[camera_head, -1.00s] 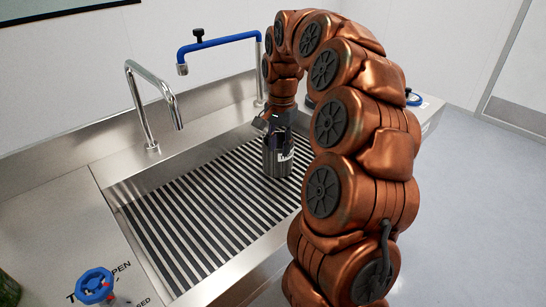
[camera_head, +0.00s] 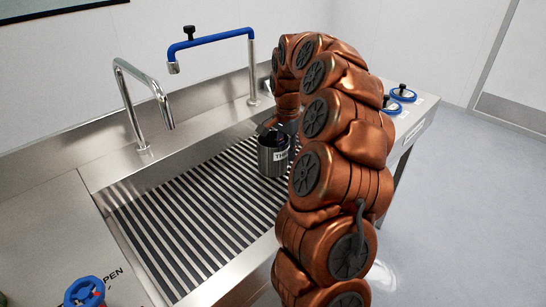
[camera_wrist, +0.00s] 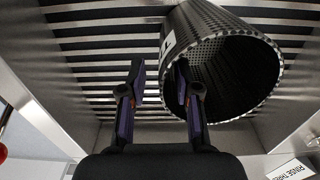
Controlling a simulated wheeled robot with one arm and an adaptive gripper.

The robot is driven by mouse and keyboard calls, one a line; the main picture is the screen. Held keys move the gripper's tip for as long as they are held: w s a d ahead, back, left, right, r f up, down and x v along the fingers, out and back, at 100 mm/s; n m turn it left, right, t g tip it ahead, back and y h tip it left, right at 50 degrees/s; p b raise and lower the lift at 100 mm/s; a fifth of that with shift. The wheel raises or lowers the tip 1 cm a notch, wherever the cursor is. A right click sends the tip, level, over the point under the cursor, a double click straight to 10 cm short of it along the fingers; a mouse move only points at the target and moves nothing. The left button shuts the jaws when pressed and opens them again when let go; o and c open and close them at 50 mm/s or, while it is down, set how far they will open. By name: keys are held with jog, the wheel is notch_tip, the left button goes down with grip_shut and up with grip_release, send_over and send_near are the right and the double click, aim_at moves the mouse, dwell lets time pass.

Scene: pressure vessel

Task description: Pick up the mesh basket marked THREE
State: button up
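The mesh basket (camera_head: 270,164) is a dark perforated cylinder standing on the slatted sink floor. The fingers are apart, with a gap between the left finger and the wall. In the head view my arm partly hides the gripper.
The steel sink (camera_head: 165,262) has raised side walls around the slats. A steel tap (camera_head: 139,95) and a blue-armed tap (camera_head: 215,41) stand behind it. Blue valve knobs sit at the front left (camera_head: 85,291) and back right (camera_head: 403,94). The slats left of the basket are clear.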

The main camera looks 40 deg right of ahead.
aim_at(284, 173)
jog(key=f, duration=0.4)
jog(key=shift+w+a+f+p, duration=0.15)
jog(key=shift+a+p, duration=0.05)
jog(key=shift+p, duration=0.2)
jog(key=shift+c, duration=0.2)
grip_shut()
